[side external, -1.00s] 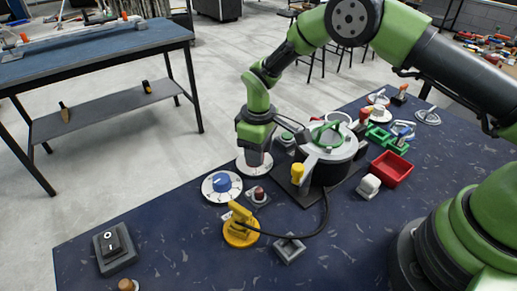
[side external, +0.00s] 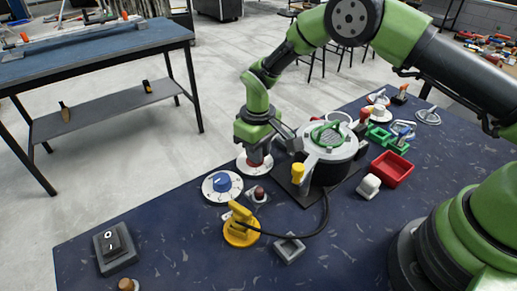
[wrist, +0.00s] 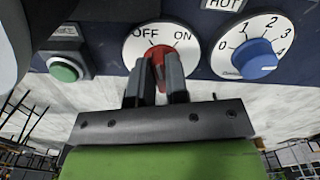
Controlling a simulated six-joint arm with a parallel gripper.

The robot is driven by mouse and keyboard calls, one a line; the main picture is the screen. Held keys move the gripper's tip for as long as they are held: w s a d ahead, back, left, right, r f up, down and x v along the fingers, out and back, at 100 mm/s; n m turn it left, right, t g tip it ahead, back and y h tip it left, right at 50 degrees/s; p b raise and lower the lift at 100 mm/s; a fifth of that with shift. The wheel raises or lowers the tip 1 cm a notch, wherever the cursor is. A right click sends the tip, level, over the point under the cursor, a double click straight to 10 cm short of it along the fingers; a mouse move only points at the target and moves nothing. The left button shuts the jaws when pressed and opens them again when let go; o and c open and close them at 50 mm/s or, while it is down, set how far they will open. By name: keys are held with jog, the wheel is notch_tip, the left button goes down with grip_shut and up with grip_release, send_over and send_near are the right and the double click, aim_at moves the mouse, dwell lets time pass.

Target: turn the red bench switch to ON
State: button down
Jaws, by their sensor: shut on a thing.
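The red bench switch (wrist: 157,54) is a red knob on a round white dial (wrist: 133,48) marked OFF at its upper left and ON at its upper right. In the wrist view my gripper (wrist: 158,72) has its two dark fingers on either side of the knob, shut on it. The fingers hide part of the knob; its top shows near the gap between the two labels, and I cannot tell its exact setting. In the side view my gripper (side external: 257,152) points down over the dial (side external: 255,169), with a little red showing below the fingers.
A blue knob (side external: 221,184) on a numbered white dial stands close by. A green button (wrist: 64,70) is on the other side of the switch. A black pot-like device (side external: 330,170) with a green handle, a yellow tool (side external: 240,228) and a red bin (side external: 391,169) stand nearby.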

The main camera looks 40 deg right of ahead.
jog(key=m, duration=0.4)
jog(key=shift+a+m, duration=0.15)
jog(key=shift+m, duration=0.15)
jog(key=m, duration=0.4)
jog(key=shift+a, duration=0.2)
jog(key=shift+m, duration=0.3)
jog(key=c, duration=1.1)
grip_release()
notch_tip(320, 180, up, 10)
